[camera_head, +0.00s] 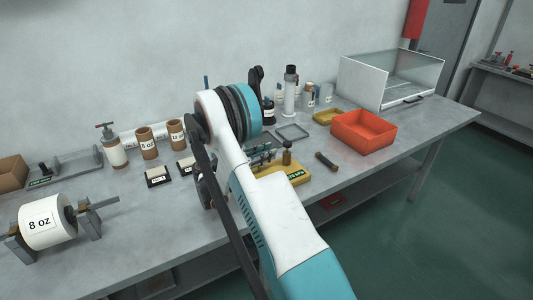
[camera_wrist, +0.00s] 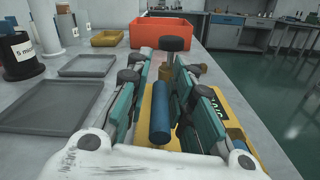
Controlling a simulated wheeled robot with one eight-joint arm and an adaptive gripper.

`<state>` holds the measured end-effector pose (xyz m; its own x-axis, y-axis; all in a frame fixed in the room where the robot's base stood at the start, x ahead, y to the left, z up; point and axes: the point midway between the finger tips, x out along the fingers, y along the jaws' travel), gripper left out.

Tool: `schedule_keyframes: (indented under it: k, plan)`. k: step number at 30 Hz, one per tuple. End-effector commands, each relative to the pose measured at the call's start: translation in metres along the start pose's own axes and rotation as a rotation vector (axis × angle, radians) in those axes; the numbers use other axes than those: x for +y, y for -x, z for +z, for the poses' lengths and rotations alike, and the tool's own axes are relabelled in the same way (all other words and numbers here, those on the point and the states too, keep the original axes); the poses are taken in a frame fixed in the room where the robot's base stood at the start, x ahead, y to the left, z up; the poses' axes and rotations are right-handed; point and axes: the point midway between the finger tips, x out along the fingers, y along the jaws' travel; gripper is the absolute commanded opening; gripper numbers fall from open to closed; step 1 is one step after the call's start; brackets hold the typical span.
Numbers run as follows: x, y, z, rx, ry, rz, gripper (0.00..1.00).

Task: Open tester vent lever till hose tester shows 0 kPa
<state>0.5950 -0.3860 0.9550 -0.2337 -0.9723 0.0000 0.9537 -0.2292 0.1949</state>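The hose tester has a yellow base (camera_wrist: 245,147) and shows in the wrist view under and to the right of my gripper (camera_wrist: 163,62). A blue cylinder (camera_wrist: 160,112) lies along it, seen between my fingers. A brass post with a dark round knob (camera_wrist: 175,43) stands just beyond the fingertips. My gripper is open, with a clear gap between its fingers. I cannot tell whether it touches anything. In the head view the tester base (camera_head: 264,180) is partly hidden by my arm. Its green label (camera_head: 295,175) is too small to read. I cannot clearly make out the vent lever.
An orange bin (camera_head: 363,130) and a yellow tray (camera_head: 326,117) stand beyond the tester. A dark handled tool (camera_head: 326,161) lies to its right. Grey trays (camera_wrist: 48,106) and a dark container (camera_wrist: 17,57) are to the left. The table's right edge is close by.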

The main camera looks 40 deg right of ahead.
Motion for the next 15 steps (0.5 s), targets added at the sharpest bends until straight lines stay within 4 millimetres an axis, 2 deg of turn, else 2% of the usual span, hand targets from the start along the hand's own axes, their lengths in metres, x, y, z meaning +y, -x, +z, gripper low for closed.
schedule_keyframes:
  k: [11, 15]
  plan:
    - [-0.0002, 0.0001, -0.0001, 0.000, -0.003, 0.000, 0.00]
    - [-0.0031, 0.0002, -0.0013, 0.000, -0.069, 0.000, 0.00]
